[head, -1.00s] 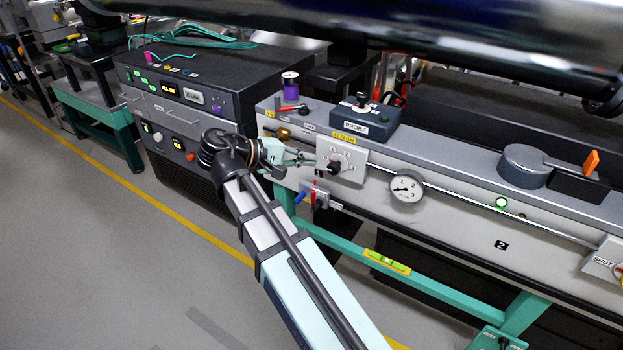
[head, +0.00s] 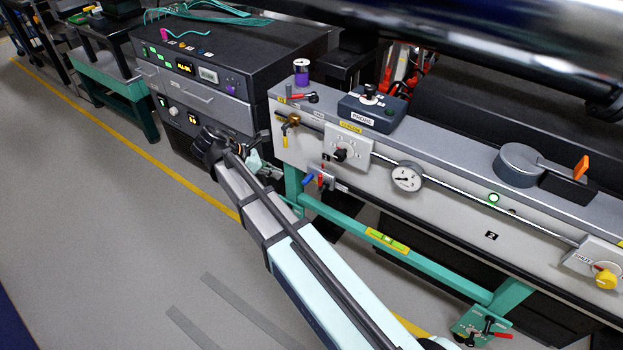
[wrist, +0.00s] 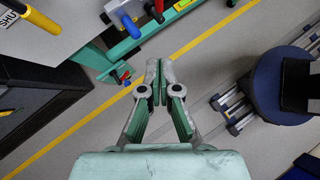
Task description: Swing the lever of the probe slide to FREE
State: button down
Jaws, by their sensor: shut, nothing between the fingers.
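My gripper (head: 264,166) is in front of the bench's left end, near the lower cabinet front. In the wrist view its fingers (wrist: 158,88) are together and empty, above the floor. A grey box marked PROBE (head: 372,108) with a black knob stands on the bench top. A red-handled lever (head: 302,96) lies left of it. A blue handle (head: 308,180) and a red handle (head: 321,180) sit on a small plate below the front panel. They also show in the wrist view, blue (wrist: 130,24) and red (wrist: 158,10), apart from the fingers. FREE is not legible, so I cannot tell which lever is the probe slide's.
A brass valve with a yellow handle (head: 285,140), a rotary switch (head: 341,154) and a gauge (head: 406,177) stick out from the panel. A teal rail (head: 440,264) runs below. A blue stool (wrist: 285,85) stands at right in the wrist view. Floor at left is open.

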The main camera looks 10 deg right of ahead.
dwell(0.3)
send_near(320, 180)
jog(key=a+f+x, duration=0.1)
jog(key=x, duration=0.6)
jog(key=shift+w, duration=0.25)
jog(key=shift+s+a+f, duration=0.1)
